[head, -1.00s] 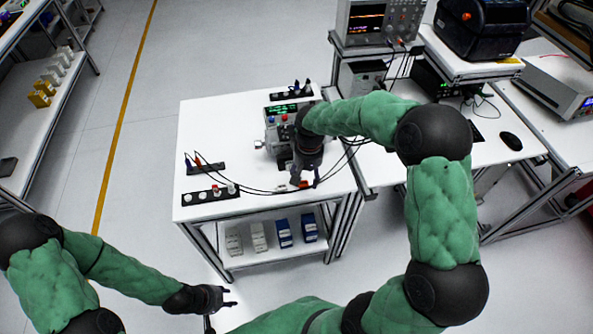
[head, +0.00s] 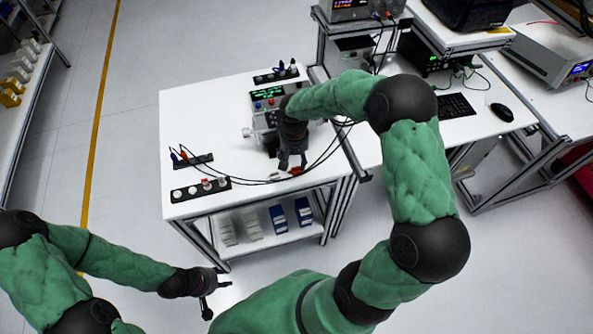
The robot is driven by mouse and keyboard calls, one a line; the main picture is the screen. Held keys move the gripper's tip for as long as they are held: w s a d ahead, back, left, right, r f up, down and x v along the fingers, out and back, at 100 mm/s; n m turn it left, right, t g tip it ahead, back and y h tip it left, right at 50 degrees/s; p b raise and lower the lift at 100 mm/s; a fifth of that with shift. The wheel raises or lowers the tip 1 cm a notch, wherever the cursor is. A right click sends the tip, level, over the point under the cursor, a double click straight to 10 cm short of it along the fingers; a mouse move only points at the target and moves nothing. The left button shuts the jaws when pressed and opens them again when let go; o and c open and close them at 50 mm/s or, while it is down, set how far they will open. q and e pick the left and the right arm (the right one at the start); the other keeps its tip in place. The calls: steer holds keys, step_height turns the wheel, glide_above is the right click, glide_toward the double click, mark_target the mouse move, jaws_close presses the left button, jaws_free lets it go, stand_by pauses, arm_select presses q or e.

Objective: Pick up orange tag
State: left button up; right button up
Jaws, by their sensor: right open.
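A small orange tag (head: 296,170) lies on the white table near its right front edge, by the black cables. My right gripper (head: 292,166) points down over the table with its fingers apart, its tips right at the tag. I cannot tell whether they touch it. My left gripper (head: 227,278) is low at the front, off the table and far from the tag. Its fingers look apart and empty.
A grey instrument with a green display (head: 268,94) stands behind my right gripper. Black strips with round parts (head: 201,189) lie at the table's left front. Cables loop across the tabletop. Blue and white boxes (head: 278,219) stand on the lower shelf. The table's left part (head: 200,120) is clear.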

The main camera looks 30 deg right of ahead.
mark_target(296, 168)
steer(key=f, duration=0.4)
steer(key=shift+s+d+f+b, duration=0.15)
steer(key=shift+s+d+b, duration=0.05)
steer(key=shift+b, duration=0.2)
steer(key=c, duration=1)
steer(key=shift+o, duration=0.2)
steer(key=shift+r, duration=0.2)
